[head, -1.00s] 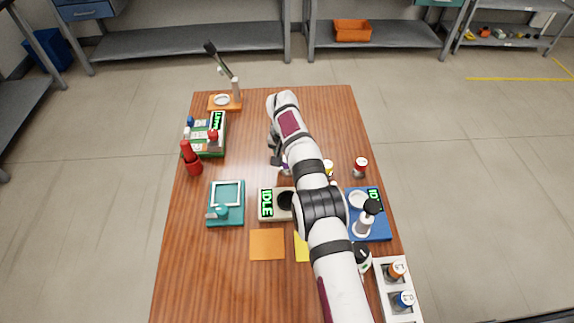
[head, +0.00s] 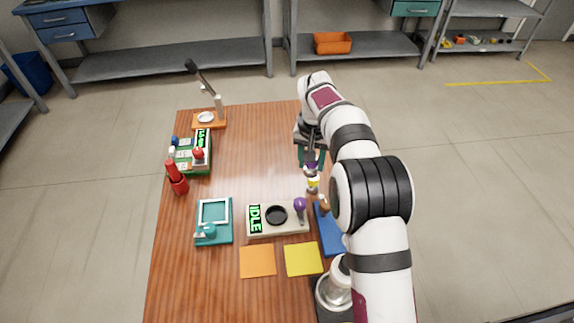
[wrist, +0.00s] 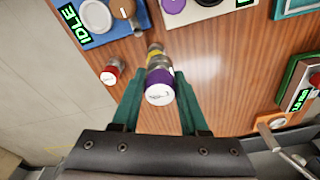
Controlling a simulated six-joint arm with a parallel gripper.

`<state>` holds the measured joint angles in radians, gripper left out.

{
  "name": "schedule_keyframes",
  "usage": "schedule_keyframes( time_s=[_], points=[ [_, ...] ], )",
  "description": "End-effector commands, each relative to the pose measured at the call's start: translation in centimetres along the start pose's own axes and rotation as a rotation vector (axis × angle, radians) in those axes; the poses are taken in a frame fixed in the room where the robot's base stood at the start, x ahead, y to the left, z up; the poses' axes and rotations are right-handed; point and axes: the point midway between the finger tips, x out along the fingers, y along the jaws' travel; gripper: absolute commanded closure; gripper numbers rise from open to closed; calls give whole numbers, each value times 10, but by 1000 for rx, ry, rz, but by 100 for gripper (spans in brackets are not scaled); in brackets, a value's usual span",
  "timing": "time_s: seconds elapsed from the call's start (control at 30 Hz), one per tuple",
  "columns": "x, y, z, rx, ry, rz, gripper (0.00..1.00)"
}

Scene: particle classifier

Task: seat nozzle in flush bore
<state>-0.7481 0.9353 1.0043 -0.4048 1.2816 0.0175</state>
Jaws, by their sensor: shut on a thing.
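My gripper (wrist: 158,84) is shut on a purple-banded piece (wrist: 158,82) with a pale round end, held between its teal fingers. No label marks a nozzle or the flush bore. A beige IDLE unit (head: 284,231) has a dark round opening (head: 276,215) and a purple knob (head: 300,204), in front of my gripper.
A blue unit (head: 328,232) is partly hidden by my arm. A teal fixture (head: 229,237), orange square (head: 257,261) and yellow square (head: 303,259) lie in front. A green unit (head: 190,167) and red bottle (head: 177,181) stand left. The back middle is clear.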

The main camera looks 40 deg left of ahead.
Motion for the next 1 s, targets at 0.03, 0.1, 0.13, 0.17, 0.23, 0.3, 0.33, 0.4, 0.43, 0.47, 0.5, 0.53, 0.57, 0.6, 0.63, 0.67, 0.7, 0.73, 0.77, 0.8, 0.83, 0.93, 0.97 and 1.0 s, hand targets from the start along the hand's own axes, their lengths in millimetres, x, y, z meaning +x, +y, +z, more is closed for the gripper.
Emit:
schedule_keyframes(
  time_s=[0.03, 0.1, 0.13, 0.17, 0.23, 0.3, 0.33, 0.4, 0.43, 0.47, 0.5, 0.53, 0.57, 0.6, 0.63, 0.67, 0.7, 0.73, 0.77, 0.8, 0.83, 0.93, 0.97, 1.0],
  points=[
    [-4, 7, -1, 3, 1, 0, 100],
    [-9, 17, 0, 12, 0, 1, 100],
    [-10, 24, 0, 21, 0, 2, 100],
    [-12, 31, 1, 32, -1, 4, 100],
    [-17, 54, 4, 74, -1, 10, 100],
    [-22, 83, 9, 131, -1, 18, 100],
    [-24, 96, 13, 157, 0, 21, 100],
    [-30, 127, 24, 224, 0, 29, 100],
    [-32, 141, 30, 253, 1, 32, 100],
    [-34, 154, 36, 283, 0, 36, 100],
    [-37, 170, 45, 320, 1, 40, 100],
    [-39, 181, 52, 346, 2, 43, 100],
    [-40, 190, 58, 370, 1, 45, 100],
    [-42, 200, 66, 395, 2, 48, 100],
    [-42, 206, 70, 412, 1, 49, 100],
    [-43, 210, 74, 425, 2, 50, 100],
    [-43, 213, 78, 436, 1, 52, 100],
    [-42, 213, 79, 441, 1, 52, 100],
    [-39, 210, 79, 444, -1, 53, 100],
    [-33, 203, 77, 444, -1, 53, 100],
    [-28, 195, 75, 443, -1, 53, 100],
    [-6, 165, 65, 440, -3, 53, 100],
    [-1, 156, 62, 440, -2, 53, 100],
    [7, 145, 59, 441, -2, 53, 100]
  ],
)
